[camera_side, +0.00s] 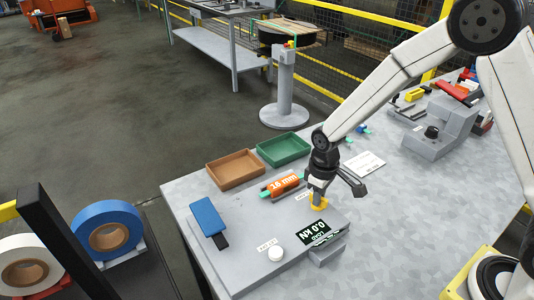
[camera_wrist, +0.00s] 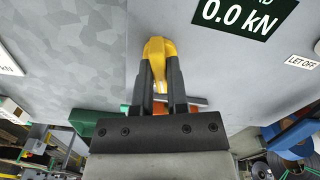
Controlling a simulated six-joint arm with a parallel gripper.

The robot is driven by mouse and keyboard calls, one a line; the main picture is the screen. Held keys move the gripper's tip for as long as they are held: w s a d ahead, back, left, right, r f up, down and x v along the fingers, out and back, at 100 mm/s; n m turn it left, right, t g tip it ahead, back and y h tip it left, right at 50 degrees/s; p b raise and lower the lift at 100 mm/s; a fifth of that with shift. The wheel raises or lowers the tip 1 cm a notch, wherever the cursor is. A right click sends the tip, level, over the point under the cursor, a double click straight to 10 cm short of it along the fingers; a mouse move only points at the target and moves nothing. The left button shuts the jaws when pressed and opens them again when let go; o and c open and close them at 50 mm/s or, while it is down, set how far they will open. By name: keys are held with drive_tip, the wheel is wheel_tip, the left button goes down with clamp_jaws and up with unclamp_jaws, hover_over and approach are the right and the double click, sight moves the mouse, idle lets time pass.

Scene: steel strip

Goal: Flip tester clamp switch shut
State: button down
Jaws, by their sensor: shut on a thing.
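The tester is a flat grey box (camera_side: 245,262) on the near end of the bench. Its dark display (camera_side: 319,233) reads 0.0 kN and also shows in the wrist view (camera_wrist: 243,14). A yellow switch (camera_side: 318,205) stands on the tester's far side, behind the display. My gripper (camera_side: 319,194) comes down on it from above. In the wrist view, both black fingers (camera_wrist: 157,85) are closed on the yellow switch (camera_wrist: 156,48), whose rounded end shows beyond them.
An orange 1.6 mm piece (camera_side: 284,184) lies just behind the tester, close to my gripper. Brown (camera_side: 235,169) and green (camera_side: 283,149) trays stand beyond it. A white card (camera_side: 365,165) and a grey machine (camera_side: 440,130) are farther right. Bare bench lies right of the tester.

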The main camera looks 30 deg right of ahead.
drive_tip(key=c, duration=0.6)
unclamp_jaws()
drive_tip(key=shift+c, duration=0.2)
drive_tip(key=shift+r, duration=0.2)
drive_tip(key=shift+r, duration=3.75)
drive_tip(key=shift+s+d+r, duration=0.15)
drive_tip(key=shift+s+d, duration=0.25)
drive_tip(key=shift+s, duration=0.15)
drive_tip(key=s+d+m+t, duration=0.2)
drive_tip(key=s+d+m, duration=0.1)
drive_tip(key=s, duration=0.8)
drive_tip(key=shift+s+d+m+t, duration=0.15)
drive_tip(key=shift+d+m+t, duration=0.2)
drive_tip(key=shift+d, duration=0.5)
drive_tip(key=shift+r, duration=0.1)
